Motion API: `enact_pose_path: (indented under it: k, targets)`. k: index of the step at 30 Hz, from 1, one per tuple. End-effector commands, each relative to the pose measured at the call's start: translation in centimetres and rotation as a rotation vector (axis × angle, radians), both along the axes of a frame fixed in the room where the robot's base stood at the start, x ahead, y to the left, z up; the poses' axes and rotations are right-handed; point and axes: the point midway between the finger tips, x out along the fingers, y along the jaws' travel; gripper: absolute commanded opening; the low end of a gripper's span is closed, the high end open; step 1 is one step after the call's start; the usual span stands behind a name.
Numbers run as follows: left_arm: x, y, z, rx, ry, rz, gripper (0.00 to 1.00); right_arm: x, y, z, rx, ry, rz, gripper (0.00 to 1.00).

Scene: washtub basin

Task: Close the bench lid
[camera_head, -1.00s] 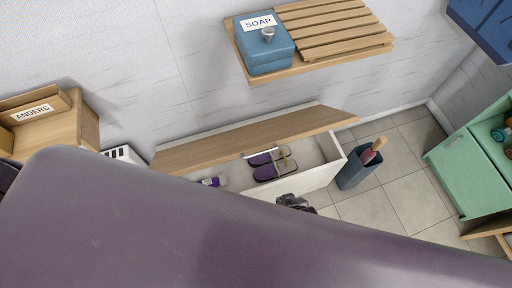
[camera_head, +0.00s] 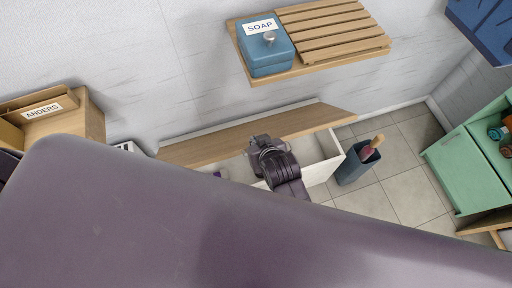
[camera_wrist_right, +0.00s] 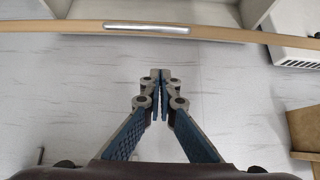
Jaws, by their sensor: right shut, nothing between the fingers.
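The bench lid (camera_head: 205,150) is a long light-wood board, standing tilted up and open above the white bench box (camera_head: 322,172) in the head view. My right gripper (camera_head: 258,142) is over the open box, in front of the lid's middle; its fingers are largely hidden there. In the right wrist view my right gripper (camera_wrist_right: 160,76) is shut and empty, its tips against a background of pale wall. The lid's edge (camera_wrist_right: 230,34) with a metal handle (camera_wrist_right: 146,29) crosses above the tips there. I cannot tell whether they touch the lid. My left gripper is not in view.
A wall shelf (camera_head: 320,65) with a blue soap box (camera_head: 266,50) is above the bench. A dark bin (camera_head: 356,165) with a brush stands at the bench's right end. A green cabinet (camera_head: 468,172) is at right. Tiled floor between is clear.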

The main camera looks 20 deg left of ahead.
Motion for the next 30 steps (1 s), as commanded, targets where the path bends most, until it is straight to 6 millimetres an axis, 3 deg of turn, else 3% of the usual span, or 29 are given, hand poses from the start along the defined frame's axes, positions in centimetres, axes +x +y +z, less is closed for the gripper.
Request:
enact_pose_path:
  k: [6,12,30]
  targets:
    - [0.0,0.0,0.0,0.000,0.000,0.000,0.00,1.8,1.1,-2.6,-0.002,0.002,-0.001,0.00]
    - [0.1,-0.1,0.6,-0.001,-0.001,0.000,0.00,0.2,0.1,-4.8,-0.002,0.001,-0.001,0.00]
    - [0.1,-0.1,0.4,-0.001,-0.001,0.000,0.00,-0.4,-0.3,-6.0,0.003,-0.004,-0.001,0.00]
